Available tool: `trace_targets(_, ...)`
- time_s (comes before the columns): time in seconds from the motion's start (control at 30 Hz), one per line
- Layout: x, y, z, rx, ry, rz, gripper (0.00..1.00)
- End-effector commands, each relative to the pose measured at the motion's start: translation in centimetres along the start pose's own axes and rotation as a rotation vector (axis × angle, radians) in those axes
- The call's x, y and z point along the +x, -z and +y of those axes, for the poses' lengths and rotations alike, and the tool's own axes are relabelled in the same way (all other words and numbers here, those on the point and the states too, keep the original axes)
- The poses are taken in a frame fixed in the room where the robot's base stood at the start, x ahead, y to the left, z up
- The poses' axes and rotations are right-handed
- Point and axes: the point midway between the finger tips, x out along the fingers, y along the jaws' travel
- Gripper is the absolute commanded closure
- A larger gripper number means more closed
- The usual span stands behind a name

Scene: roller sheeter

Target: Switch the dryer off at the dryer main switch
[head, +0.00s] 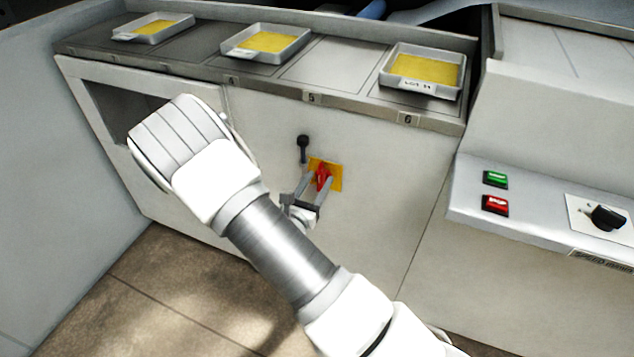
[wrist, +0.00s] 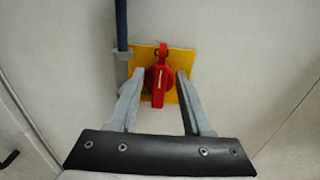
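The dryer main switch is a red rotary handle (head: 323,176) on a yellow plate (head: 337,173) on the pale front panel below the trays. In the wrist view the red handle (wrist: 159,88) stands upright on the yellow plate (wrist: 147,54), with a white mark on it. My gripper (head: 317,177) is at the switch. In the wrist view my gripper (wrist: 160,74) is open, with one finger on each side of the handle and visible gaps between. Whether the fingertips touch the plate I cannot tell.
A dark lever or rod (head: 303,148) stands just left of the plate, close to my left finger. Trays with yellow sheets (head: 425,68) sit on the counter above. Green (head: 495,179) and red (head: 495,205) buttons and a black knob (head: 607,217) are at the right.

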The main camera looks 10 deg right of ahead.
Motion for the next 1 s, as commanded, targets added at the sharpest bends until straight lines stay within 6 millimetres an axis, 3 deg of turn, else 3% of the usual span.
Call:
trace_targets(0.03,-0.01,0.00,0.00,0.000,0.000,0.000,0.61)
trace_targets(0.27,-0.03,0.01,0.00,0.000,0.000,0.000,1.00)
trace_targets(0.67,-0.05,-0.08,0.04,-0.017,0.000,0.000,1.00)
trace_targets(1.0,-0.06,-0.35,0.33,-0.194,-0.001,0.001,1.00)
